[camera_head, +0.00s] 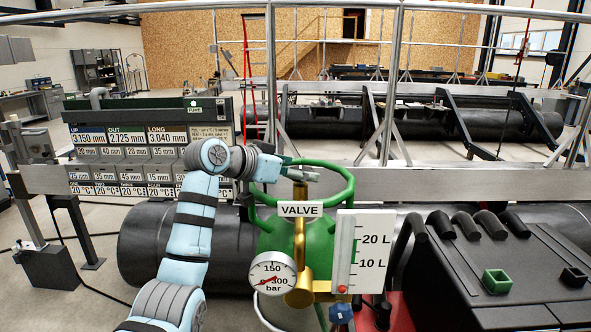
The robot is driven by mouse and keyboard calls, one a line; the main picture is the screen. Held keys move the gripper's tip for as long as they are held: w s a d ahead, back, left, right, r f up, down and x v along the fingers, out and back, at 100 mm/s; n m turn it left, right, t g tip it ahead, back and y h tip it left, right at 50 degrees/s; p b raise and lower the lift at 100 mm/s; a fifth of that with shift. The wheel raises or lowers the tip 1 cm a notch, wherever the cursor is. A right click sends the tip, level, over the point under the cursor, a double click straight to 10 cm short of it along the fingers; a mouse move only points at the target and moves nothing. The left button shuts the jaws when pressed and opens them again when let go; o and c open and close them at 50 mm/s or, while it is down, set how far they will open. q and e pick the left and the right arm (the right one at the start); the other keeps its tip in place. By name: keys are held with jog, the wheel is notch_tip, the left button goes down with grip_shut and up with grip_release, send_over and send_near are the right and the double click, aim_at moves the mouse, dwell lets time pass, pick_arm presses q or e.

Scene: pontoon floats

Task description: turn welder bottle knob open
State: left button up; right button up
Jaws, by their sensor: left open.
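The green welder bottle (274,237) stands upright at the lower centre, with a green guard ring around its top. A brass valve (299,240) rises in its middle, and its upper end sits just below my left gripper. A white VALVE label (300,209) hangs in front of it. A blue knob (341,314) shows below the flow gauge. My left gripper (308,172) comes in from the left over the guard ring, open, with its tips close to the valve top. I cannot tell whether it touches. My right gripper is not in view.
A round pressure gauge (272,274) and a white litre gauge (359,252) are fixed to the bottle's front. A black machine (500,262) with handles stands to the right. A metal railing (440,182) and large black pipes lie behind. A display board (140,145) is at left.

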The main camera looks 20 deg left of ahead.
pick_arm(q)
jog(key=shift+s+r, duration=0.1)
jog(key=shift+s, duration=0.15)
jog(key=c, duration=1.1)
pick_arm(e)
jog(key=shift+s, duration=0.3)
pick_arm(q)
jog(key=shift+y, duration=0.3)
jog(key=n+y, duration=0.1)
jog(key=n+t+y, duration=0.1)
jog(key=n+y, duration=0.1)
jog(key=shift+s+d+n, duration=0.1)
jog(key=shift+d+n, duration=0.2)
jog(key=shift+d, duration=0.05)
jog(key=n+y, duration=0.2)
jog(key=y, duration=0.1)
jog(key=n+y, duration=0.1)
jog(key=shift+d+n+t+y, duration=0.3)
jog(key=shift+t, duration=0.1)
jog(key=n+y, duration=0.2)
jog(key=n+g+y, duration=0.1)
jog(key=y, duration=0.1)
jog(key=shift+d+n, duration=0.25)
jog(key=shift+n, duration=0.05)
jog(key=shift+w+d+n+g+y, duration=0.1)
jog(key=shift+w+n+g+y, duration=0.1)
jog(key=shift+n+g+y, duration=1.2)
jog(key=shift+n+t+y, duration=0.3)
jog(key=shift+n+y, duration=0.1)
